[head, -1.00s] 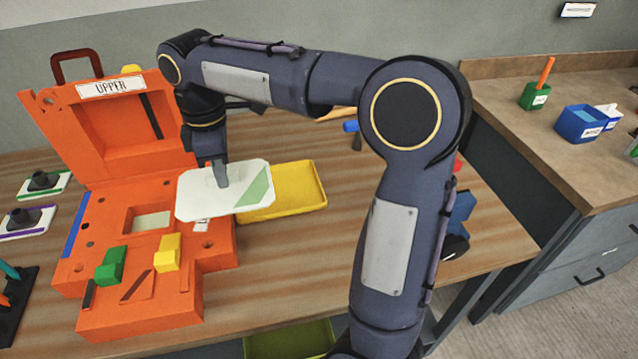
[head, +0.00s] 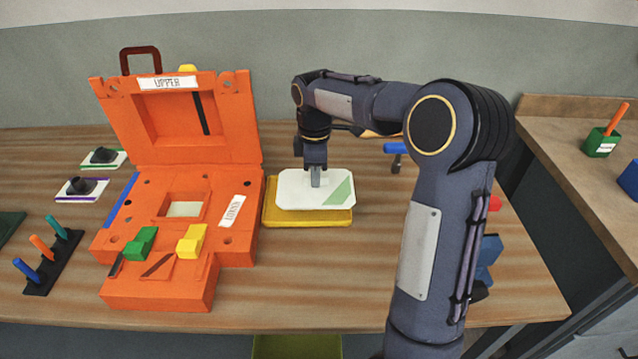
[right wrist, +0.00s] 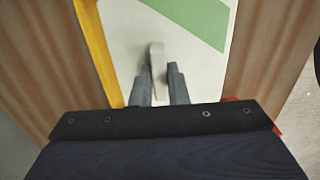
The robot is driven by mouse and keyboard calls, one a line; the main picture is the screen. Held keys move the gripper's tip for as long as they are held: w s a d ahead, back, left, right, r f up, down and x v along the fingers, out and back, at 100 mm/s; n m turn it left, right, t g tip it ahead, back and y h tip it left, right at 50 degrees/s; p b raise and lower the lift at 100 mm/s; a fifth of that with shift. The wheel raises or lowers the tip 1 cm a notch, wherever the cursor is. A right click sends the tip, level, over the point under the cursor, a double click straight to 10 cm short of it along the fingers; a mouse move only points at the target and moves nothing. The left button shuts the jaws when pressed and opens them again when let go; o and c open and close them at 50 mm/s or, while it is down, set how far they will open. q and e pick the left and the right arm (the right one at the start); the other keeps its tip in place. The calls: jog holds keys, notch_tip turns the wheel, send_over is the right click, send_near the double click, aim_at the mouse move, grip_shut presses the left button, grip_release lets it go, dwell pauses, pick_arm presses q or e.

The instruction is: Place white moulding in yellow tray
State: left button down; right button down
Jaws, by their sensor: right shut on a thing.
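The white moulding (head: 300,197) is a flat plate with cut corners and a green stripe. It is over the yellow tray (head: 274,215) on the wooden table, covering most of it; whether it touches the tray I cannot tell. My right gripper (head: 316,178) is shut on the moulding's upright tab. In the right wrist view the fingers (right wrist: 159,88) close around the pale tab, the moulding (right wrist: 130,40) fills the middle, and a yellow tray edge (right wrist: 97,50) shows at its left. My left gripper is not in view.
An open orange mould (head: 225,245) with an upright lid (head: 245,120) stands just left of the tray. A blue-handled tool (head: 394,148) lies behind my right arm. The table in front of the tray is clear.

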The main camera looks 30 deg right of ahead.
jog(key=shift+w+d+f, duration=0.2)
jog(key=shift+d+f, duration=0.25)
jog(key=shift+f, duration=0.1)
jog(key=shift+w+d+f, duration=0.1)
jog(key=shift+d+f, duration=0.05)
jog(key=shift+f, duration=0.8)
jog(key=shift+w+d+f, duration=0.1)
jog(key=shift+d+f, duration=0.05)
jog(key=shift+f, duration=0.8)
jog(key=shift+f, duration=0.15)
jog(key=c, duration=1.4)
grip_release()
